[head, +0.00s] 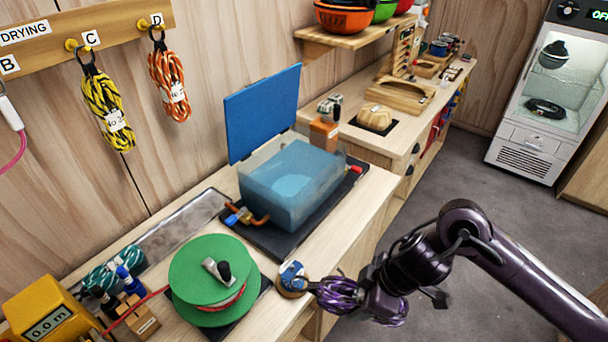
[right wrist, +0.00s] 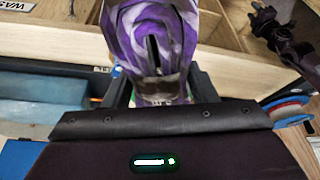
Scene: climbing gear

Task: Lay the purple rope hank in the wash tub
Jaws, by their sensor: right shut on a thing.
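The purple rope hank (head: 341,294) is in my right gripper (head: 366,290), off the bench's front edge and right of the green reel. In the right wrist view the purple and white hank (right wrist: 165,35) fills the space between the shut fingers (right wrist: 160,85). The wash tub (head: 285,205) is a translucent blue box with pale blue liquid, on a dark mat behind and left of the gripper. Its blue lid (head: 262,112) stands upright at the back, so the top is open. The gripper and hank are apart from the tub. My left gripper is not in view.
A green reel (head: 210,270) stands on the bench, with a small round blue-topped item (head: 292,275) beside it. A copper pipe with a tap (head: 245,215) is at the tub's left. Yellow (head: 105,105) and orange (head: 168,80) hanks hang from the wall pegs.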

